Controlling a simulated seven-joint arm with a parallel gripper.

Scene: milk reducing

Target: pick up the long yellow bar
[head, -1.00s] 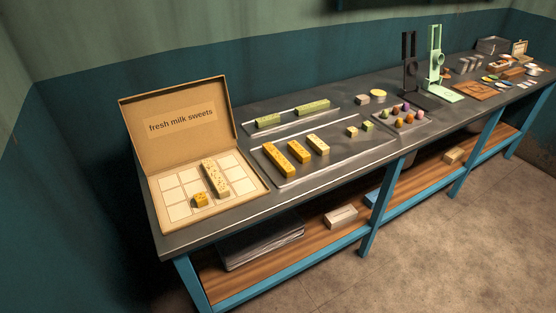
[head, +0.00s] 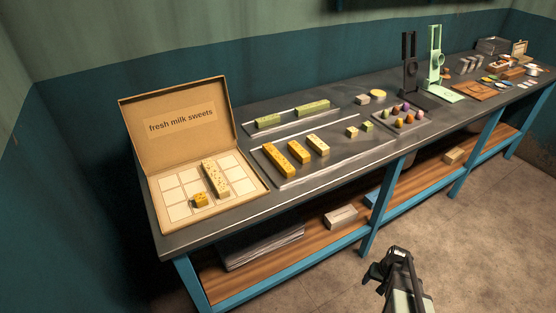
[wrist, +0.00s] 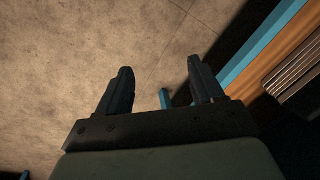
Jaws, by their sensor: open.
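The long yellow bar (head: 278,160) lies on the grey tray (head: 345,152) on the bench, leftmost of three bars. Beside it to the right are a shorter yellow bar (head: 298,152) and a pale yellow bar (head: 318,146). My gripper (head: 385,262) is low at the front of the bench, over the floor and well away from the bars. In the wrist view my gripper (wrist: 159,90) is open, with nothing between its fingers.
An open box (head: 262,193) labelled "fresh milk sweets" stands at the left, holding a long pale bar and a small yellow piece. A back tray bears two green bars (head: 312,107). A black stand (head: 410,70) and a green stand (head: 435,65) rise farther right.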

